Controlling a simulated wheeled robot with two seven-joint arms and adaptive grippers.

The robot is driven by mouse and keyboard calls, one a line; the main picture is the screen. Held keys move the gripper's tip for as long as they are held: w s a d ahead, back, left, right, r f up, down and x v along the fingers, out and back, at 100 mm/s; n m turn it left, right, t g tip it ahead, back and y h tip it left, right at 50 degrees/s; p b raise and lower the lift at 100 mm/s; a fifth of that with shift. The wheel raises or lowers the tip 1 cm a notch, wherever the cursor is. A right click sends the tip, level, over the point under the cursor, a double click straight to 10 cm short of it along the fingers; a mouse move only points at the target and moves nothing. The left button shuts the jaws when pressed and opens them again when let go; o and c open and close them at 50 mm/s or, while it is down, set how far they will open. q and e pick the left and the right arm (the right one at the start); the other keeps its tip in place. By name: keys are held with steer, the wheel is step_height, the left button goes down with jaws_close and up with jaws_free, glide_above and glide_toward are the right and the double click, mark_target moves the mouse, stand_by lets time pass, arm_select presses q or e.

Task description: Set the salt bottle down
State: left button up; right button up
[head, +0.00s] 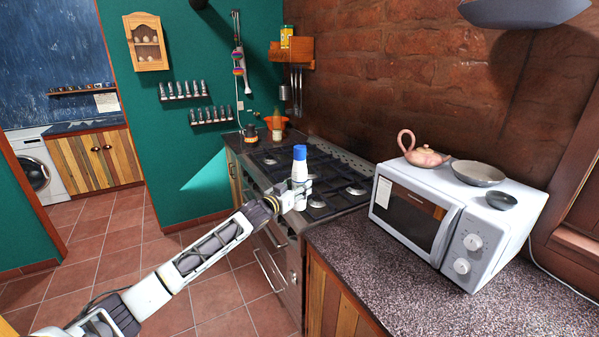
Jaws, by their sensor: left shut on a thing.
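The salt bottle (300,167) is white with a blue cap and stands upright in my left gripper. My left gripper (301,188) is shut on its lower part, and the fingers partly hide the bottle's base. In the head view, the bottle and gripper appear in front of the stove (330,177), near its front edge. I cannot tell whether the bottle touches any surface. My right gripper is not in view.
The speckled countertop (375,275) right of the stove has free room in front of the white microwave (440,222). A teapot (424,157) and two bowls sit on the microwave.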

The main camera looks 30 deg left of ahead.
arm_select(q)
steer(key=s+d+f+m+g+h, duration=0.1)
steer(key=s+d+f+m+h, duration=0.2)
steer(key=s+f, duration=0.8)
steer(key=s+d+f+h, duration=0.2)
steer(key=s+d+f, duration=0.3)
steer(key=s+f, duration=0.55)
steer(key=s+d+n+t+y, duration=0.1)
steer(key=s+d+n+y, duration=0.2)
steer(key=d+y, duration=0.4)
steer(key=shift+s+d+r+n+y, duration=0.15)
steer(key=shift+d+r+n+y, duration=0.2)
steer(key=shift+n, duration=0.55)
steer(key=shift+a, duration=0.1)
stand_by(0.5)
